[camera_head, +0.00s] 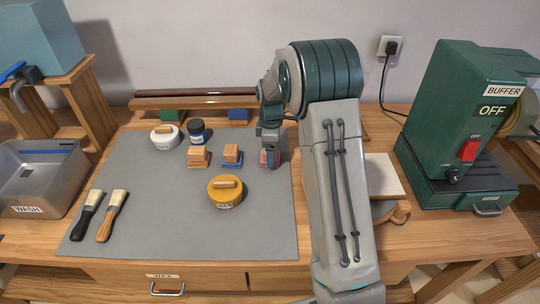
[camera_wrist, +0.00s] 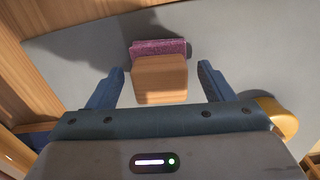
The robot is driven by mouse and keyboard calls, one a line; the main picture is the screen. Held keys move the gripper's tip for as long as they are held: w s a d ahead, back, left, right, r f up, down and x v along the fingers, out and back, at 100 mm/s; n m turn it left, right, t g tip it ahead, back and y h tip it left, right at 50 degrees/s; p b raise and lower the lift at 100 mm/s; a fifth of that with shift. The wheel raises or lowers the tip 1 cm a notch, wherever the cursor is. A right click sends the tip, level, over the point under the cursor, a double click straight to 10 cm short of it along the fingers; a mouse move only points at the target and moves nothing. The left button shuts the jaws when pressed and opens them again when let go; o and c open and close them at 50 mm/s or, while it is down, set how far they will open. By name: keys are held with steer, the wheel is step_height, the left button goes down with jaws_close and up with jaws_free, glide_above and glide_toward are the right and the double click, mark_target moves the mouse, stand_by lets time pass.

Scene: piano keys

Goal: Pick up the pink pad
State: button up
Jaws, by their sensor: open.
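The pink pad (camera_wrist: 160,47) shows in the wrist view as a purplish-pink strip under a wooden block handle (camera_wrist: 161,78). In the head view a sliver of the pink pad (camera_head: 265,158) shows on the grey mat, mostly hidden by my gripper. My gripper (camera_wrist: 161,78) is open, with one blue finger on each side of the wooden handle. A gap shows between the handle and each finger. In the head view my gripper (camera_head: 269,150) points down over the pad at the mat's right side.
A green buffer machine (camera_head: 455,120) stands right, a wash basin (camera_head: 45,180) left.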

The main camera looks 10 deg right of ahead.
steer(key=c, duration=1.1)
steer(key=shift+o, duration=0.2)
steer(key=shift+r, duration=0.2)
steer(key=shift+r, duration=0.2)
step_height(320, 180, up, 4)
steer(key=shift+f, duration=0.2)
steer(key=s+d+r+b, duration=0.1)
steer(key=s+d+r, duration=0.1)
steer(key=s+r, duration=0.4)
steer(key=s, duration=0.5)
steer(key=shift+s+d+r, duration=0.2)
steer(key=shift+s+r, duration=0.05)
steer(key=shift+r, duration=0.1)
